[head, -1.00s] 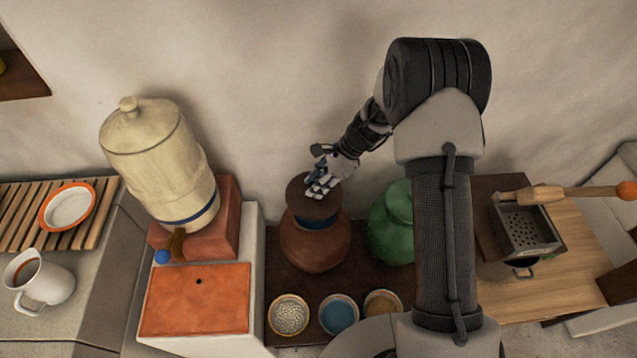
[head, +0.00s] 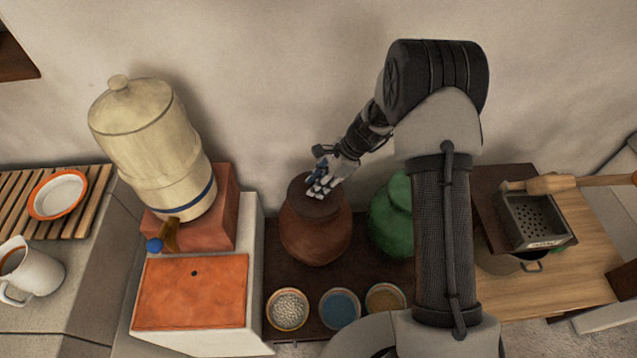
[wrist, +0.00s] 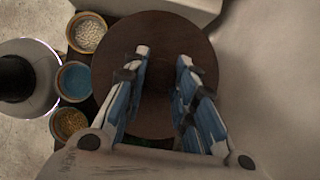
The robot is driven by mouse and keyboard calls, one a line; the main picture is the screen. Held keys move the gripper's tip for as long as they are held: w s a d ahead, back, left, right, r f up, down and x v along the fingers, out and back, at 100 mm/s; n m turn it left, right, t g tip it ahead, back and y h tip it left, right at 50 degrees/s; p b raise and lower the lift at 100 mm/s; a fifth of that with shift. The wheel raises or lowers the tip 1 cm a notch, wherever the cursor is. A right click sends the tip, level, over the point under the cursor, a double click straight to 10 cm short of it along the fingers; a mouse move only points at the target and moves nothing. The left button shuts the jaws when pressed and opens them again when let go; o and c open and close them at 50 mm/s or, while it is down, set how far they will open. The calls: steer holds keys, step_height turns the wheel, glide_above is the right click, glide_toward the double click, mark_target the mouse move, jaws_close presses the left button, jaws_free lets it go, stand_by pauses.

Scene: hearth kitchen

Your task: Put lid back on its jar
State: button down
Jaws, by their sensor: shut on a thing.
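The brown round lid (head: 312,203) lies over the mouth of the reddish-brown clay jar (head: 316,240). In the head view it sits down at the jar's rim, with no gap that I can make out. In the wrist view the lid (wrist: 165,65) fills the middle and hides the jar's mouth. My gripper (head: 322,186) is above the lid and shut on it. Its two blue-and-white fingers also show in the wrist view (wrist: 163,62), spaced apart over the lid. The part of the lid that they grip is hidden.
A green jar (head: 392,215) stands just right of the clay jar. Three small bowls, one of them blue-filled (head: 340,308), stand in front. A cream water dispenser (head: 150,145) is to the left. A box grater (head: 535,222) is at right.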

steer(key=shift+f+b, duration=0.4)
steer(key=shift+f, duration=0.2)
steer(key=c, duration=1.2)
jaws_free()
steer(key=v, duration=1.2)
steer(key=s+r+n+h, duration=0.2)
steer(key=s+r+n, duration=0.35)
steer(key=r, duration=0.55)
steer(key=s+d+r+n+t+h, duration=0.1)
steer(key=s+r+n, duration=0.2)
steer(key=s, duration=0.5)
steer(key=s+d+r+n+t+h, duration=0.1)
steer(key=s+r+n+t, duration=0.1)
steer(key=s+n, duration=0.3)
steer(key=s+d+r+n+t+h, duration=0.1)
steer(key=s+r+n, duration=0.3)
steer(key=s, duration=0.7)
steer(key=shift+s+d+r+n+t+h, duration=0.2)
steer(key=shift+d+n+t+h, duration=0.1)
steer(key=shift+d+h, duration=0.25)
